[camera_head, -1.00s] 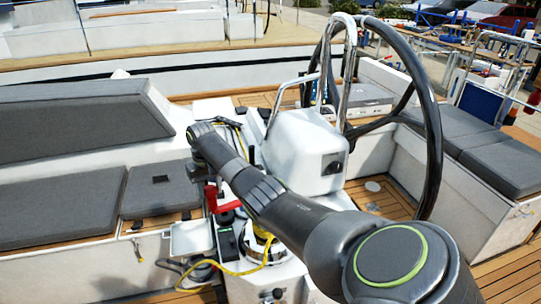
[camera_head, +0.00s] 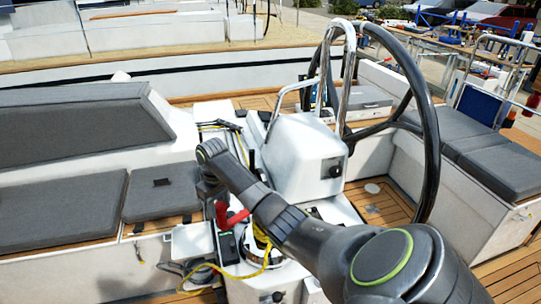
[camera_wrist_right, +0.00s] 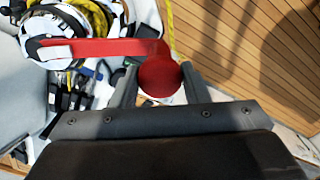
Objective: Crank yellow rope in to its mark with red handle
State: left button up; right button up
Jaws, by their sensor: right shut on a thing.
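The red handle (camera_head: 236,219) shows in the head view beside my right forearm, above the winch area. In the right wrist view the handle (camera_wrist_right: 95,47) reaches left across the winch (camera_wrist_right: 70,22), ending in a round red knob. My right gripper (camera_wrist_right: 158,82) is shut on this knob, one finger on each side. The yellow rope (camera_head: 224,274) is wound near the winch and trails in a loop to the lower left. My forearm hides part of the winch in the head view. I cannot make out a mark on the rope. My left gripper is out of view.
Grey seat cushions (camera_head: 60,208) lie on the left. A small open white box (camera_head: 192,241) and dark cords sit left of the winch. Wooden floor (camera_wrist_right: 250,60) is clear.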

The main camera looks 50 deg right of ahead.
jog(key=shift+s+f+n, duration=0.1)
jog(key=shift+s+n, duration=0.2)
jog(key=shift+s, duration=0.2)
jog(key=shift+s+d+n, duration=0.2)
jog(key=shift+s+n, duration=1)
jog(key=shift+s, duration=0.95)
jog(key=shift+s+d+n, duration=0.25)
jog(key=shift+s+n, duration=0.2)
jog(key=shift+s, duration=0.25)
jog(key=shift+s+d+n, duration=0.2)
jog(key=shift+s+n, duration=0.2)
jog(key=shift+s, duration=0.25)
jog(key=shift+s+d+n, duration=0.25)
jog(key=shift+s+n, duration=0.2)
jog(key=shift+s, duration=0.25)
jog(key=shift+s+d+n, duration=0.55)
jog(key=shift+s+n, duration=0.05)
jog(key=shift+s, duration=0.35)
jog(key=shift+s+d+n, duration=0.55)
jog(key=shift+s+n, duration=0.05)
jog(key=shift+s, duration=0.3)
